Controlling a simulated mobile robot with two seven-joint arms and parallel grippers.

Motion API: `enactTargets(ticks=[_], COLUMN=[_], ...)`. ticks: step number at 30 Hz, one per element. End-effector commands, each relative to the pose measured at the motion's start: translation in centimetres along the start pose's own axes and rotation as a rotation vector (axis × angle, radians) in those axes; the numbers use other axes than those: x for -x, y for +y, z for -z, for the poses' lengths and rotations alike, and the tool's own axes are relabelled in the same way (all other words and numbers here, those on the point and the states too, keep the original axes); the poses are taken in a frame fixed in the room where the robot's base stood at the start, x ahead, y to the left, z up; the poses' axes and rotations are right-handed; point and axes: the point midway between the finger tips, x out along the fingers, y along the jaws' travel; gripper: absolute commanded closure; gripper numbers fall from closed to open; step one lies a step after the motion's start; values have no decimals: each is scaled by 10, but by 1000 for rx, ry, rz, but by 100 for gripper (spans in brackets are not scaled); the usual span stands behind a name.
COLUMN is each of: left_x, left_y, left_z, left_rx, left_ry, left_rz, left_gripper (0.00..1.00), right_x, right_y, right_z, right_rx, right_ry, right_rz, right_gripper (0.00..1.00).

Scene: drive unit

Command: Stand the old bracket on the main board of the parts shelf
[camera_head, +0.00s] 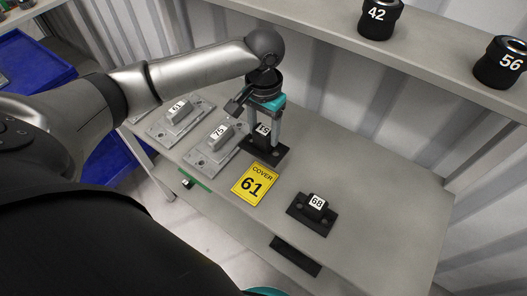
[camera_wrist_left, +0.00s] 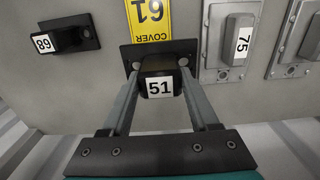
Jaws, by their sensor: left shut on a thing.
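A black bracket labelled 51 (camera_wrist_left: 160,88) is between the fingers of my left gripper (camera_head: 264,138). The left gripper is shut on its raised block, pointing down, and also shows in the left wrist view (camera_wrist_left: 160,95). In the head view the bracket's dark base plate (camera_head: 273,155) is at the grey main board (camera_head: 370,190); I cannot tell whether it touches it. The fingers partly hide its label there. A second black bracket labelled 68 (camera_head: 315,206) stands on the board, nearer the front.
A yellow card reading COVER 61 (camera_head: 254,184) lies in front of the held bracket. Grey covers labelled 75 (camera_head: 212,148) and 61 (camera_head: 180,118) are on its left. An upper shelf (camera_head: 430,58) holds black cylinders 42 (camera_head: 380,18) and 56 (camera_head: 500,62). The board's right side is clear.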

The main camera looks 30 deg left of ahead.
Motion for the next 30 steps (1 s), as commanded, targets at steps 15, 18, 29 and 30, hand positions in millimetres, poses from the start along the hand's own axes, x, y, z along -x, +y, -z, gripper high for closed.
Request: enactTargets(ticks=[15, 18, 29, 30], left_x=[-55, -70, -78, -77], left_y=[0, 0, 0, 0], left_z=[0, 1, 0, 0], left_rx=[0, 1, -1, 0], left_ry=[2, 3, 0, 0], left_rz=[0, 0, 1, 0], left_gripper=[100, 100, 29, 24], right_x=[-17, -22, -22, -22], right_y=[0, 0, -1, -1], right_z=[3, 2, 4, 4], right_rx=[-1, 0, 0, 0], right_ry=[6, 6, 9, 9], right_rz=[-1, -1, 1, 1], right_gripper=[100, 100, 100, 100])
